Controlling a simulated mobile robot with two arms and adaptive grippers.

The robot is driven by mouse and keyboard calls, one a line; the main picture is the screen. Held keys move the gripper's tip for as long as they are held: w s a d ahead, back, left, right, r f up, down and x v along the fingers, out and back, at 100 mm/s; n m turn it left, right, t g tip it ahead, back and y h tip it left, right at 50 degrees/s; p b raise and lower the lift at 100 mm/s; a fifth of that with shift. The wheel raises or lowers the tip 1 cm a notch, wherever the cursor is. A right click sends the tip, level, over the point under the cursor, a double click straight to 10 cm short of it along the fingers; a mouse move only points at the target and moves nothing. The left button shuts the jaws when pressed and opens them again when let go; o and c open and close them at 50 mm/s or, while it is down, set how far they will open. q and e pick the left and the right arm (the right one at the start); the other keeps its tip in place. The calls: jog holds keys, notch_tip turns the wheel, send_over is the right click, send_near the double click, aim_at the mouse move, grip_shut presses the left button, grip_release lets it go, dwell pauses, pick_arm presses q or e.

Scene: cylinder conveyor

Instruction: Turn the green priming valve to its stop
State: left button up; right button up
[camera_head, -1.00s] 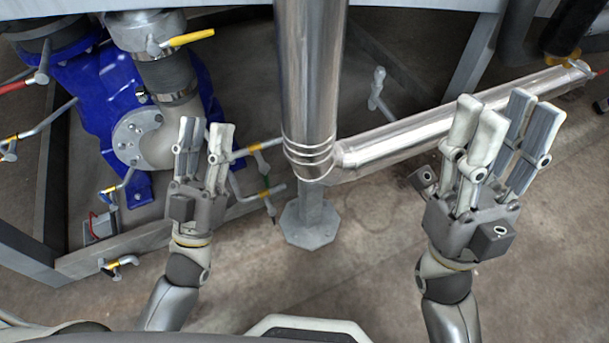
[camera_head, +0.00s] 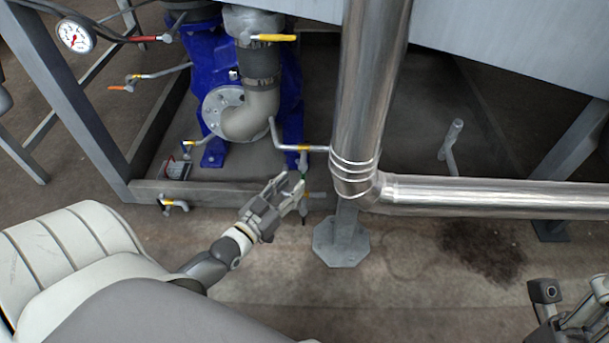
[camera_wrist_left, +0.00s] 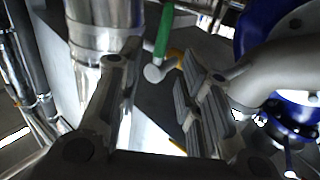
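My right gripper (camera_head: 560,305) is partly cut off at the lower right.
A blue pump (camera_head: 288,85) with a grey elbow pipe stands behind. A large steel pipe (camera_head: 368,90) drops just right of the valve, above a grey foot (camera_head: 341,243). Yellow-handled valves (camera_head: 273,37) and a gauge (camera_head: 75,36) are at upper left. The floor in front is clear.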

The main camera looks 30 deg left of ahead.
aim_at(302, 175)
pick_arm(q)
jog(key=w+b, duration=0.1)
jog(key=w, duration=0.5)
jog(key=shift+d+b, duration=0.2)
jog(key=shift+b, duration=0.1)
grip_shut()
